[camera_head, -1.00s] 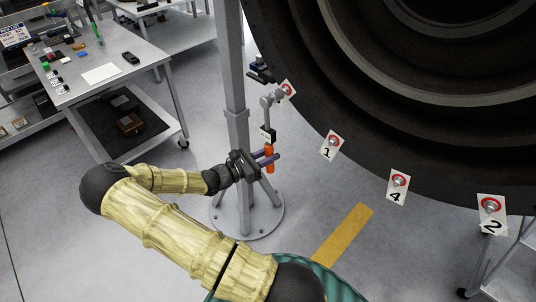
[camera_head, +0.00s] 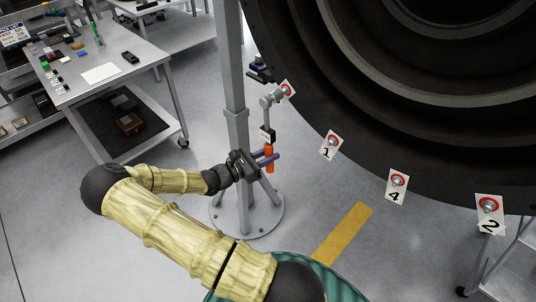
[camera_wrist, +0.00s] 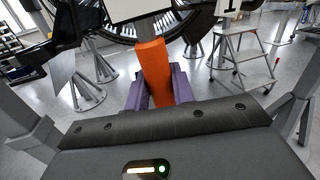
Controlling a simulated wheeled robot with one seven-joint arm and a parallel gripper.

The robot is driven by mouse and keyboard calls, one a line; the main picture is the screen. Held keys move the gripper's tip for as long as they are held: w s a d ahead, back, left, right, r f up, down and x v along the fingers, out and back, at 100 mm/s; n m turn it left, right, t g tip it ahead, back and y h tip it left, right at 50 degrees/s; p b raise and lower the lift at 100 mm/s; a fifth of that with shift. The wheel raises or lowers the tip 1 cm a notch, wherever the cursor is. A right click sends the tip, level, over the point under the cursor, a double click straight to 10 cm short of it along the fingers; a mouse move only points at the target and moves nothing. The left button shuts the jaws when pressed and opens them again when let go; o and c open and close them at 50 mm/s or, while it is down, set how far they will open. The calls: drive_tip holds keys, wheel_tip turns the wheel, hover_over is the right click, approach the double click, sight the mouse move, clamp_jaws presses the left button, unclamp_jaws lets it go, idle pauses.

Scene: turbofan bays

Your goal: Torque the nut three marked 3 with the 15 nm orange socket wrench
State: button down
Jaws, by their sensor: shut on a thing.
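My gripper (camera_head: 262,158) is shut on the orange handle of the socket wrench (camera_head: 270,162). In the wrist view the orange handle (camera_wrist: 155,72) stands between the purple fingers (camera_wrist: 158,92). The wrench hangs nearly upright, with its grey head up at the marked nut (camera_head: 284,92) at the upper left of the dark engine ring. That nut sits on a white tag with a red ring; its number is hidden by the wrench head. The other nuts show tags 1 (camera_head: 330,146), 4 (camera_head: 397,184) and 2 (camera_head: 489,210).
A grey stand post (camera_head: 237,110) with a round base rises just behind my gripper. The engine ring (camera_head: 360,140) fills the upper right. A workbench (camera_head: 125,72) with small items stands at the left. The floor around the yellow stripe (camera_head: 342,235) is clear.

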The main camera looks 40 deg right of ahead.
drive_tip(key=shift+w+d, duration=0.15)
drive_tip(key=shift+d, duration=1.1)
idle(1.5)
drive_tip(key=shift+w, duration=0.1)
drive_tip(key=shift+w+a+m+y, duration=0.1)
drive_tip(key=shift+w+m+y, duration=0.2)
drive_tip(key=shift+w+m, duration=0.5)
drive_tip(key=shift+w, duration=0.2)
drive_tip(key=shift+s, duration=0.1)
drive_tip(key=shift+w+a+r+m+b, duration=0.15)
drive_tip(key=shift+w+m+b, duration=0.3)
drive_tip(key=shift+w, duration=0.65)
